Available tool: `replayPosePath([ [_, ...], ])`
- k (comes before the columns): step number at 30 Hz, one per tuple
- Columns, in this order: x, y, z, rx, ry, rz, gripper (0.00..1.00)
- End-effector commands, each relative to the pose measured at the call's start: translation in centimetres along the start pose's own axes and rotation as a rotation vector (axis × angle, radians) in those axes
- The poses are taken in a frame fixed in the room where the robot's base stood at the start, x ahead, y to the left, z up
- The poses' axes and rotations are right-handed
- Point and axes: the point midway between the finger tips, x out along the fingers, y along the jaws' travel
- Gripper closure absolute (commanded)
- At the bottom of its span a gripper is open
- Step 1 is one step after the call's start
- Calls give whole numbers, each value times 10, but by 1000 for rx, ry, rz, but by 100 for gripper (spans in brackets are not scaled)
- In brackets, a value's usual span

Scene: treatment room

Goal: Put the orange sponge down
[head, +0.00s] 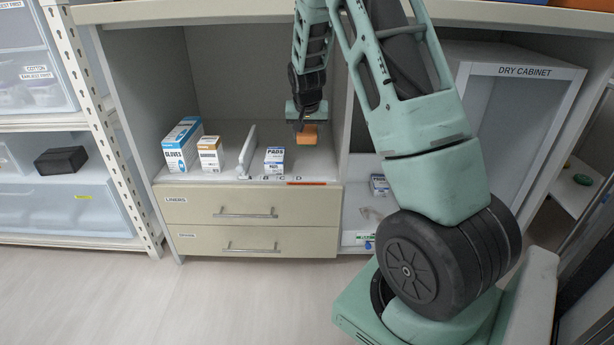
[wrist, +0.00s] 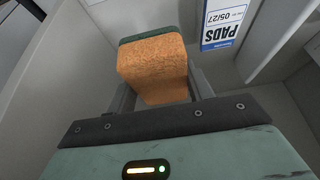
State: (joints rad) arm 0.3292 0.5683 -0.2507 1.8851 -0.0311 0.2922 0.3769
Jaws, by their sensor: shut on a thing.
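The orange sponge (head: 306,134) is held by my gripper (head: 306,119) inside the open shelf bay, at the right side, above the slot marked with an orange-red strip. In the wrist view the sponge (wrist: 155,68) shows its orange face and a dark green layer at the far edge. My gripper's jaws (wrist: 158,93) are shut on it. I cannot tell whether the sponge touches the shelf floor (head: 310,167).
A white-and-blue PADS box (head: 274,161) stands left of the sponge; it also shows in the wrist view (wrist: 224,24). Further left are a white upright piece (head: 247,152), a small orange-and-white box (head: 210,154) and a blue GLOVES box (head: 183,145). Drawers (head: 250,208) lie below.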

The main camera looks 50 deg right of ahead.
Motion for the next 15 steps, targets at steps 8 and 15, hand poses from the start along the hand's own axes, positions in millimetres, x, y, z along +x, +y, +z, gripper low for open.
replayPosePath([
  [8,42,1,19,1,-1,1,67],
  [15,66,1,31,0,-2,1,67],
])
